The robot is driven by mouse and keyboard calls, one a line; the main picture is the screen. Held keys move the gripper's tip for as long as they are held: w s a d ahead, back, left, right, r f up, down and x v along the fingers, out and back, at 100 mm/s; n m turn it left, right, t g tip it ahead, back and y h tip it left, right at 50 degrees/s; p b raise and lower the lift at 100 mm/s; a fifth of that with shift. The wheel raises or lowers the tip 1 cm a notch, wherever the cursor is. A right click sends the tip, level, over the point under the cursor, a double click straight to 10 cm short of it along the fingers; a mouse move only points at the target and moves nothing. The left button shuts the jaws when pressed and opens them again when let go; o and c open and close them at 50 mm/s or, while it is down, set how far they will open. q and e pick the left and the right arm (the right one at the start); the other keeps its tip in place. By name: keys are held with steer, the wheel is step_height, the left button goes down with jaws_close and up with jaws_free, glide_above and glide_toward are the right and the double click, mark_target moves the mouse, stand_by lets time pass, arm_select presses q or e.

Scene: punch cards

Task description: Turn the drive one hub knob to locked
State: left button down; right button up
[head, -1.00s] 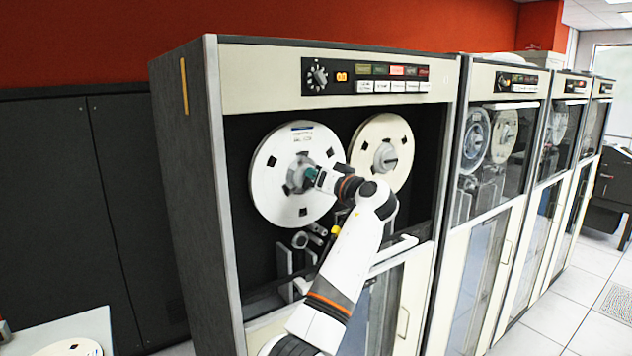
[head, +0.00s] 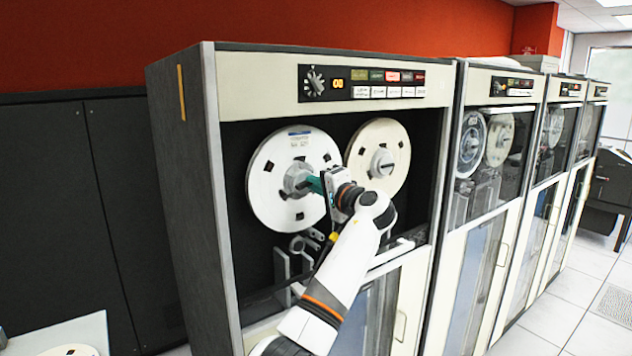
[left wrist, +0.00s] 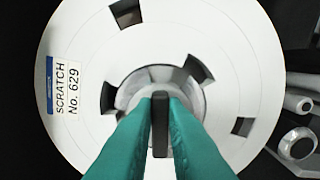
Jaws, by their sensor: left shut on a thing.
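The left tape reel (head: 268,190), white with a label at its top, is mounted on the front of the nearest tape drive. Its grey hub (head: 295,175) sits at the reel's centre. My left gripper (head: 313,185) reaches the hub from the lower right. In the left wrist view its teal fingers (left wrist: 160,108) are shut on the dark bar of the hub knob (left wrist: 160,130), one finger on each side. The bar stands upright in that view. The label reading "SCRATCH No. 629" (left wrist: 66,88) is at the left there. My right gripper is not in view.
A second reel (head: 362,160) hangs to the right, close to my wrist. A control panel (head: 362,82) with a dial and buttons is above. Rollers (head: 305,243) are below the reel. More drives (head: 488,190) stand to the right. A pale tabletop (head: 85,335) is at lower left.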

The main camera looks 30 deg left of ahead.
arm_select(q)
steer(key=shift+m+p, duration=0.3)
steer(key=shift+m, duration=0.7)
steer(key=c, duration=1.5)
jaws_free()
steer(key=shift+f, duration=0.15)
steer(key=shift+o, duration=0.2)
steer(key=shift+d, duration=0.15)
steer(key=b+v, duration=0.7)
steer(key=v, duration=0.5)
